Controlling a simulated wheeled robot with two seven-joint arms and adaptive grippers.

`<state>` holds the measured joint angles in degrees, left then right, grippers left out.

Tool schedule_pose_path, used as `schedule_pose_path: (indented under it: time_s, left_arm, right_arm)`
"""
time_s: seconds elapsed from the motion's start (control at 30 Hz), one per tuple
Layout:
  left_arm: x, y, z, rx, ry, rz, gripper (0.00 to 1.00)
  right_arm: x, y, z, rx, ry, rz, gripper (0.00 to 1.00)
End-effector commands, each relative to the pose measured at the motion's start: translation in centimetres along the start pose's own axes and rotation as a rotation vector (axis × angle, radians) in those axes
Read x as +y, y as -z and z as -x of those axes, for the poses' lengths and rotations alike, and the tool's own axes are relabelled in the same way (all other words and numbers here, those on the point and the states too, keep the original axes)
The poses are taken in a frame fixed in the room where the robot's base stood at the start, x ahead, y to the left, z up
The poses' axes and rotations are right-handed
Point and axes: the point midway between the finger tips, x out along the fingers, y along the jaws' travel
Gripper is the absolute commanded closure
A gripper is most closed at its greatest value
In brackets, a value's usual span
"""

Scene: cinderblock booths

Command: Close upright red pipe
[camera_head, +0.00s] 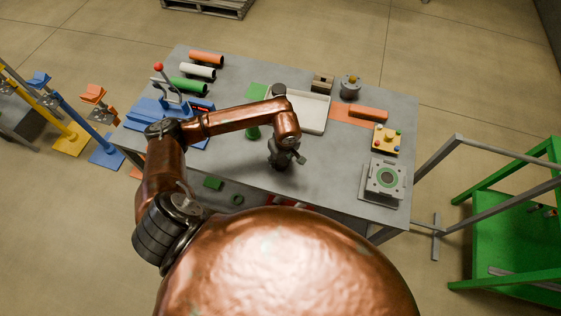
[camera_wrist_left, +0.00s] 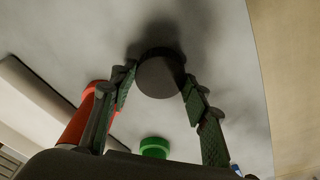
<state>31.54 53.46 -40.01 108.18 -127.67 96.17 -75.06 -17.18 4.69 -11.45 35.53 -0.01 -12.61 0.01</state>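My left gripper (camera_head: 287,158) hangs over the middle of the table in the head view. In the left wrist view its two fingers lie on either side of a dark round cap (camera_wrist_left: 160,77) and appear shut on it. Its shadow falls on the grey tabletop. A red pipe (camera_wrist_left: 78,120) shows left of the fingers in the left wrist view, partly covered by the left finger. I cannot make out an upright red pipe in the head view, where my arm covers part of the table. My right gripper is not in view.
A green upright piece (camera_head: 253,132) stands left of the gripper; green also shows in the wrist view (camera_wrist_left: 154,148). Behind is a white tray (camera_head: 314,112). Lying pipes (camera_head: 206,58) and a blue device (camera_head: 170,110) are left. A white fixture (camera_head: 385,178) is right.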

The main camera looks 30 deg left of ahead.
Motion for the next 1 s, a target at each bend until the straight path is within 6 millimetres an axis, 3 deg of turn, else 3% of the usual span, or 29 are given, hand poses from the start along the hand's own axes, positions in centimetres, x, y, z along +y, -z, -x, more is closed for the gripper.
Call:
schedule_pose_path:
  time_s: [0.2, 0.63, 0.77, 1.0]
  left_arm:
    - [0.0, 0.0, 0.0, 0.000, 0.000, 0.000, 0.74]
    - [0.1, 0.3, 1.1, 0.003, -0.003, -0.002, 0.74]
    - [0.1, 0.7, 3.1, 0.006, -0.004, -0.002, 0.74]
    - [-2.2, -2.7, 9.1, 0.003, -0.007, -0.007, 0.74]
  right_arm:
    - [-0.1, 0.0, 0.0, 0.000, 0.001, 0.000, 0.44]
    - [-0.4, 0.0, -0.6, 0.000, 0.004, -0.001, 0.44]
    - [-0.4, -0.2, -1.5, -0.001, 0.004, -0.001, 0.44]
    - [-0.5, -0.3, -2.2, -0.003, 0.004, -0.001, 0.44]
